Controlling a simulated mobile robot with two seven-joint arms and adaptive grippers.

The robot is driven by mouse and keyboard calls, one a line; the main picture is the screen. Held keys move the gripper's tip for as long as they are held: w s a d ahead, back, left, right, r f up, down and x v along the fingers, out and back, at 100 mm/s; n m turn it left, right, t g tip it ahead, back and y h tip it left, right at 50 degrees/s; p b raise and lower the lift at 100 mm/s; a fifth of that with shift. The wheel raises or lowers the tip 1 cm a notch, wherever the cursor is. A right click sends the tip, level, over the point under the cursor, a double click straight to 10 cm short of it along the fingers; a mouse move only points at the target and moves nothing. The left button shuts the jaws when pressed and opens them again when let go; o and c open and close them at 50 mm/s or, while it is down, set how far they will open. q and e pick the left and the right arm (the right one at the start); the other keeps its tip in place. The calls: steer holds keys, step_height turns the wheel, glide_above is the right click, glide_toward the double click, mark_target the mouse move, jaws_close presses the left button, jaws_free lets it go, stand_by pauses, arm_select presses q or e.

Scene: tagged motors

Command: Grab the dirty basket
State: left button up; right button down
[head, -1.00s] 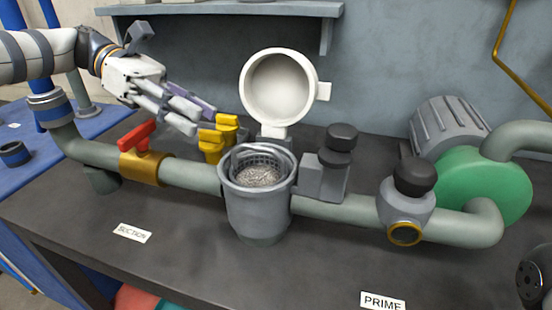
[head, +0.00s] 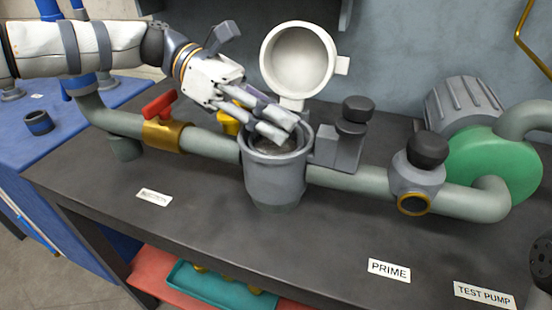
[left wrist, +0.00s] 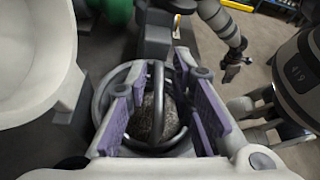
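The dirty basket (head: 266,146) sits inside the grey strainer pot (head: 275,182), mostly hidden by my fingers in the head view. In the left wrist view the basket (left wrist: 146,122) shows grey debris inside, and its handle (left wrist: 157,95) stands up as a dark bar. My left gripper (head: 283,129) is over the pot mouth. Its purple-padded fingers (left wrist: 160,112) are apart in the left wrist view, one on each side of the handle, with gaps visible. What seems to be my right gripper (left wrist: 232,70) is small and dark there; its opening is unclear.
The white lid (head: 297,60) stands open behind the pot. A red-handled valve (head: 160,107) and a yellow handle (head: 229,118) are to the left. A grey block with a black knob (head: 343,140) is close on the right. The bench front (head: 215,235) is clear.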

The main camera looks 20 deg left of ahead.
arm_select(q)
jaws_close()
